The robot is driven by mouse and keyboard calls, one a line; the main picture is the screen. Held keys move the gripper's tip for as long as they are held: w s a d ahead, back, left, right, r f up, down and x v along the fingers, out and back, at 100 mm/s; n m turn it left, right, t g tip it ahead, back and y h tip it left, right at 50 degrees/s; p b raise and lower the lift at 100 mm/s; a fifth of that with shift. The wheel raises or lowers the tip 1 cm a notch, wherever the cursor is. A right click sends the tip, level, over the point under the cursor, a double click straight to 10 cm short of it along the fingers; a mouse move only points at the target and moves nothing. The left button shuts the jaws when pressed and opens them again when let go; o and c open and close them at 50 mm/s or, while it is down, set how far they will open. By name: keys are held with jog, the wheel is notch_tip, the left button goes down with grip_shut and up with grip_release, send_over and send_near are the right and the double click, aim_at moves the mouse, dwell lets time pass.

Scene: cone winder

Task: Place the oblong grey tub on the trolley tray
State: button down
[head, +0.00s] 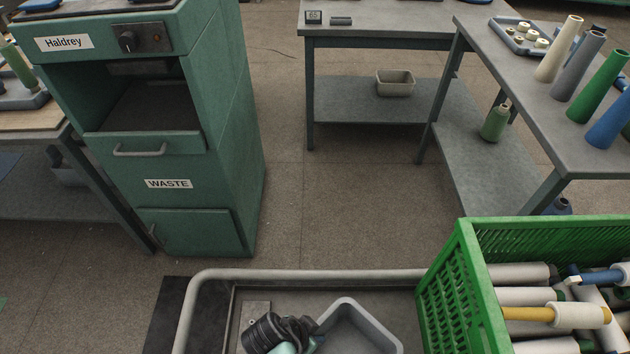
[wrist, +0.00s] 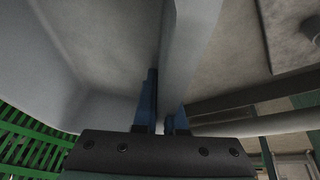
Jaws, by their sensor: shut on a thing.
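The oblong grey tub (head: 372,318) is at the bottom of the head view, over the trolley tray (head: 290,298), beside the green crate. It looks upright and its lower part is cut off by the frame edge. In the wrist view the tub wall (wrist: 190,45) runs between the two blue fingers of my gripper (wrist: 163,108), which is shut on it. In the head view my gripper is at the tub's left side, with its fingers mostly hidden. I cannot tell whether the tub's base touches the tray.
A green crate (head: 458,290) with yarn cones stands at the right end of the trolley. The trolley's rail (head: 310,274) runs along the tray's far side. A green waste cabinet (head: 190,190) stands behind left. Another grey tub (head: 396,88) sits on a far table's shelf.

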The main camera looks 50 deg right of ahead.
jog(key=shift+f, duration=0.2)
jog(key=c, duration=1)
grip_release()
jog(key=shift+r, duration=0.1)
